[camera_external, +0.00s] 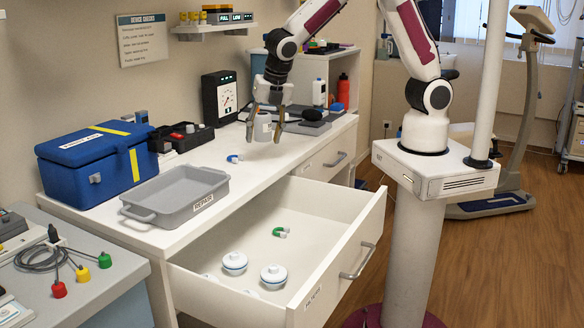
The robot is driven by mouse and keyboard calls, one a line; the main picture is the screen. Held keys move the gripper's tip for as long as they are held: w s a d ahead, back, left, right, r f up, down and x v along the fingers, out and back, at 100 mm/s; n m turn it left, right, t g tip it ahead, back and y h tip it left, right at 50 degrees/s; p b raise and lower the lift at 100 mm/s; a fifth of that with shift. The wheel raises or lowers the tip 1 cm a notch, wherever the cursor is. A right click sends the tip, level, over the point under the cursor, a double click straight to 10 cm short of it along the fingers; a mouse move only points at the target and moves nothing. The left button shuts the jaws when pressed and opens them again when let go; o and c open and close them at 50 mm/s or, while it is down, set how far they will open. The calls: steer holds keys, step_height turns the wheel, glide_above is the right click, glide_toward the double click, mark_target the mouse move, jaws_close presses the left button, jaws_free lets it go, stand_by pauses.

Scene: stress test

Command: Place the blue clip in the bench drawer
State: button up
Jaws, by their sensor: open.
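A small blue clip (234,159) with a whitish part lies on the white bench top, right of the grey tray. The bench drawer (334,265) is pulled well out.
A grey tray (160,218) stands at the bench's front left, with a blue case (85,172) behind it. A black gauge box (219,98) stands by the wall. A bottle (319,92) and dark items stand behind my gripper. Bench top around the blue clip is clear.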

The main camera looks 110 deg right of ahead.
mark_target(234, 156)
steer(key=w+n, duration=0.3)
steer(key=w+r+n+t, duration=0.1)
steer(key=n, duration=0.1)
steer(key=shift+w+d, duration=0.15)
steer(key=shift+d, duration=0.2)
steer(key=shift+w+r+n+t, duration=0.15)
steer(key=shift+w+n, duration=0.15)
steer(key=shift+n, duration=0.7)
steer(key=shift+w+r+n+t, duration=0.15)
steer(key=shift+w+n, duration=0.15)
steer(key=shift+n, duration=0.7)
steer(key=shift+d, duration=0.1)
steer(key=shift+x, duration=1.3)
steer(key=shift+x, duration=2.6)
steer(key=shift+w+r, duration=0.1)
steer(key=shift+w, duration=0.1)
